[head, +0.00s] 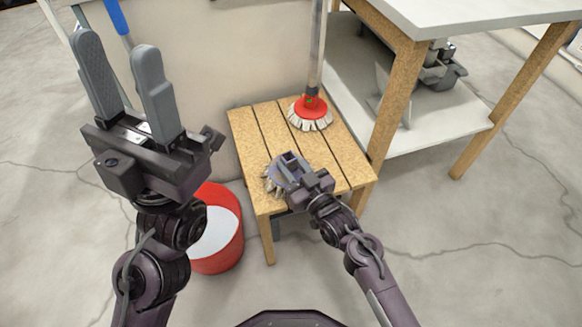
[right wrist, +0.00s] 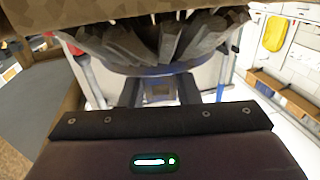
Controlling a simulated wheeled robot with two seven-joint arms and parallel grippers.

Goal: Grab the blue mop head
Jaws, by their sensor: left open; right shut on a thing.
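The blue mop head (head: 283,168) with pale bristles is at the front of the slatted wooden stool. My right gripper (head: 297,177) is shut on it, and the gripper's body covers part of it. In the right wrist view, the mop head's grey-white strands (right wrist: 150,42) fan out above a bluish rim, with the gripper fingers (right wrist: 157,92) up against it. I cannot tell whether the mop head touches the stool top. My left gripper (head: 117,50) is open and empty, raised at the left with its fingers pointing up.
A red mop head (head: 311,112) on a pole stands at the back of the wooden stool (head: 252,130). A red bucket (head: 228,252) stands on the floor left of the stool. A shelving table with a wooden leg (head: 397,100) is close on the right. A blue handle (head: 117,15) is at upper left.

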